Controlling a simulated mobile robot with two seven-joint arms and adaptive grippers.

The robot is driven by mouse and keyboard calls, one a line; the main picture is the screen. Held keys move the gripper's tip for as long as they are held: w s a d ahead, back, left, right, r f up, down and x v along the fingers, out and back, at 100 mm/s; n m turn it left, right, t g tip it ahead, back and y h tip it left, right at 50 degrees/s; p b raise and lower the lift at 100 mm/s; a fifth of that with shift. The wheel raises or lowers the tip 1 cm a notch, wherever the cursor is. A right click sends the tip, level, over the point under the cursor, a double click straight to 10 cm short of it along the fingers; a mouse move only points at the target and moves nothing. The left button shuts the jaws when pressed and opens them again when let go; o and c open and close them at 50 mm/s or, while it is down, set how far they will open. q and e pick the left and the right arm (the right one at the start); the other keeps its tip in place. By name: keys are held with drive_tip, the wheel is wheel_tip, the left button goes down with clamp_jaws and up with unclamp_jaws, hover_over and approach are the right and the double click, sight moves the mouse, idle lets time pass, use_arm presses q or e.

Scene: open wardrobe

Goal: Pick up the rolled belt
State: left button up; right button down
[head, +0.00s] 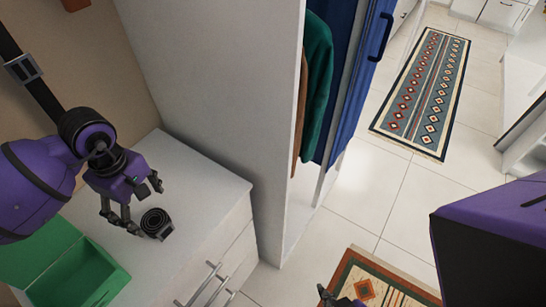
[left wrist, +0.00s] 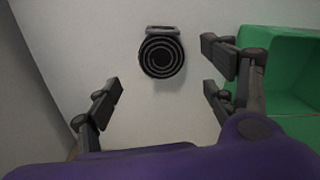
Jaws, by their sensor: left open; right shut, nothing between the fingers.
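The rolled belt (head: 156,223) is a black coil with a buckle, lying on the white cabinet top. In the left wrist view the belt (left wrist: 162,58) shows as dark rings with a grey buckle at its upper edge. My left gripper (head: 146,207) is open just above and beside the belt. In the left wrist view its spread fingers (left wrist: 163,82) have the belt ahead of them, between their lines, with visible gaps on each side. My right gripper (head: 342,299) shows only partly at the bottom edge, over a patterned rug, and is shut and empty.
An open green box (head: 45,265) stands close to the left gripper; it also shows in the left wrist view (left wrist: 285,65). A black strap with a buckle (head: 22,68) hangs at the left. The tall wardrobe panel (head: 215,80) rises behind the white cabinet (head: 215,185).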

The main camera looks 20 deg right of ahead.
sight(155, 220)
use_arm(q)
drive_tip(key=f+p, duration=0.1)
drive_tip(key=f, duration=0.6)
drive_tip(key=shift+s+f, duration=0.15)
drive_tip(key=shift+s, duration=0.05)
drive_tip(key=shift+c, duration=0.4)
drive_tip(key=c, duration=1.3)
